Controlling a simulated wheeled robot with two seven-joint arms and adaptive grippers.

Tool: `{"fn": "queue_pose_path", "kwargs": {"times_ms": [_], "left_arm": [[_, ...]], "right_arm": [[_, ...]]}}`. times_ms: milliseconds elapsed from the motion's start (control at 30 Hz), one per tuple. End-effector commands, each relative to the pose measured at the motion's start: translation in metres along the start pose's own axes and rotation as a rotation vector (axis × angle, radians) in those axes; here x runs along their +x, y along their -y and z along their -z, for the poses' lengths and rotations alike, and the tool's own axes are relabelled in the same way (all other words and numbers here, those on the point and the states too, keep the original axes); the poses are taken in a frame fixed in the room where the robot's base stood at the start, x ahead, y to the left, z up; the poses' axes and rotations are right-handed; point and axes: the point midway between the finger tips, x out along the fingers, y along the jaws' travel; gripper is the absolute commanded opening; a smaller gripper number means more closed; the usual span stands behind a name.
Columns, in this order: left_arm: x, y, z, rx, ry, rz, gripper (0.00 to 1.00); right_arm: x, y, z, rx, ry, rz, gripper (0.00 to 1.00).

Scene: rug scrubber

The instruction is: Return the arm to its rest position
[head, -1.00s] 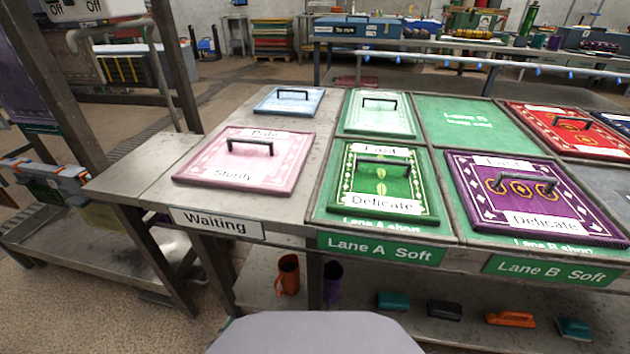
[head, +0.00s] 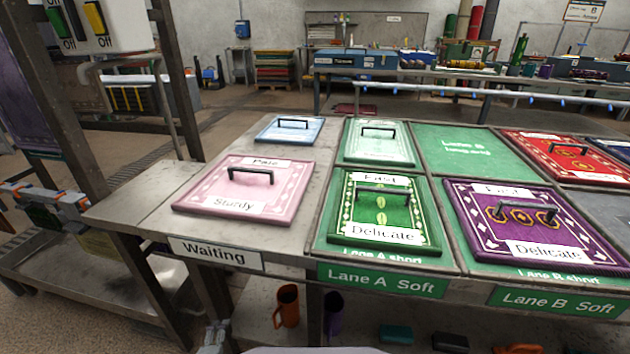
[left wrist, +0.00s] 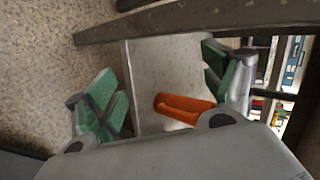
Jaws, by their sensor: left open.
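My left gripper (left wrist: 162,84) shows in the left wrist view with its two green-padded fingers spread wide apart. It is open and nothing is between the pads. Beyond the fingers lies the metal lower shelf (left wrist: 150,65) with an orange mug (left wrist: 183,108) on it. In the head view a small grey part, probably of my left gripper (head: 213,338), shows at the bottom edge, below the Waiting sign (head: 215,254). My right gripper is in neither view.
The table holds a pink rug panel (head: 245,190), a blue one (head: 290,129), a pale green one (head: 376,142), a green one (head: 380,212) and a purple one (head: 530,222), all with handles. A metal post (head: 75,110) stands at left. Floor (left wrist: 45,60) is clear beside the shelf.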

Motion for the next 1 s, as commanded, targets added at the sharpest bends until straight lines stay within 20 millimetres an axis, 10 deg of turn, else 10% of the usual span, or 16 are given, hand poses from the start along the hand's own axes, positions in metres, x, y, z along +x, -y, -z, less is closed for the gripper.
{"fn": "queue_pose_path", "kwargs": {"times_ms": [1000], "left_arm": [[-0.115, 0.002, 0.021, -1.068, 0.301, -0.478, 0.83]], "right_arm": [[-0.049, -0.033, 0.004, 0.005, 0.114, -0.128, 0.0]]}}
